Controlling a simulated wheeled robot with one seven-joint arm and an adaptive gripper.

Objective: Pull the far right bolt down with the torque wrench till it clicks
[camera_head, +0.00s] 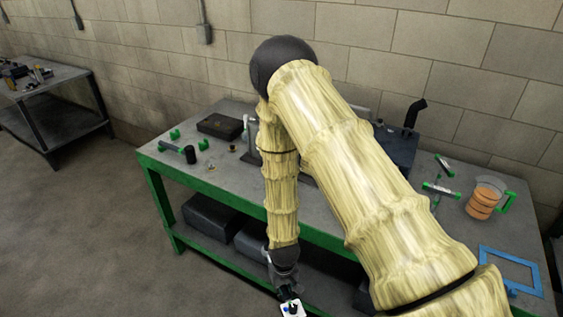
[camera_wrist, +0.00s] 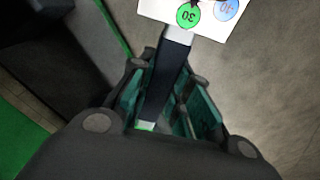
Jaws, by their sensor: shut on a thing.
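My gripper (camera_wrist: 165,100) is shut on a dark handle (camera_wrist: 166,75) with a pale collar. A white tag (camera_wrist: 175,10) with a green disc reading 30 and a blue disc is at the handle's far end. In the head view, my gripper (camera_head: 288,288) hangs in front of the bench's front edge, and the white tag (camera_head: 292,309) shows below it. I cannot tell whether the held tool is the torque wrench. The far right bolt does not show; my arm covers the middle of the bench.
The green-edged workbench (camera_head: 235,197) holds a dark box (camera_head: 220,126) and a black cup-like part (camera_head: 190,154) at left. At right are a green-ended tool (camera_head: 440,189), a jar (camera_head: 484,198) of orange rings and a blue frame (camera_head: 511,268). Open floor lies in front.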

